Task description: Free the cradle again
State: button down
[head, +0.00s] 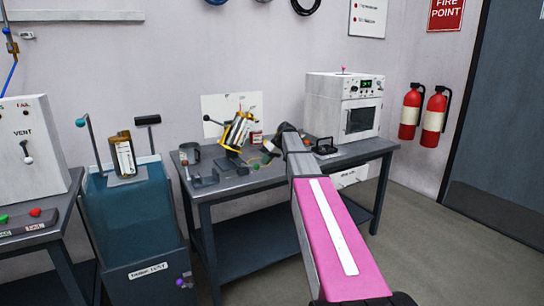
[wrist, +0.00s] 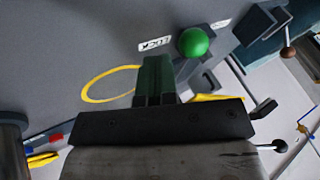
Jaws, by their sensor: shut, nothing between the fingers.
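In the head view the cradle (head: 232,146) stands on the middle bench. It has yellow parts and holds a tilted silver and dark cylinder (head: 240,131). A lever with a dark ball (head: 208,118) sticks out to its left. My gripper (head: 270,148) is low over the bench, just right of the cradle, partly hidden by my arm. In the wrist view my gripper (wrist: 157,82) shows shut and empty, its fingers close to the bench top. A green ball knob (wrist: 194,42) is just right of the fingertips; I cannot tell whether they touch.
A yellow ring (wrist: 108,83) marks the bench beside my fingers. A teal cart (head: 130,210) carrying a canister (head: 122,155) stands left.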

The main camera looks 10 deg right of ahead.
jog(key=shift+s+a+f, duration=0.2)
jog(key=shift+s+a, duration=0.2)
jog(key=shift+a, duration=0.3)
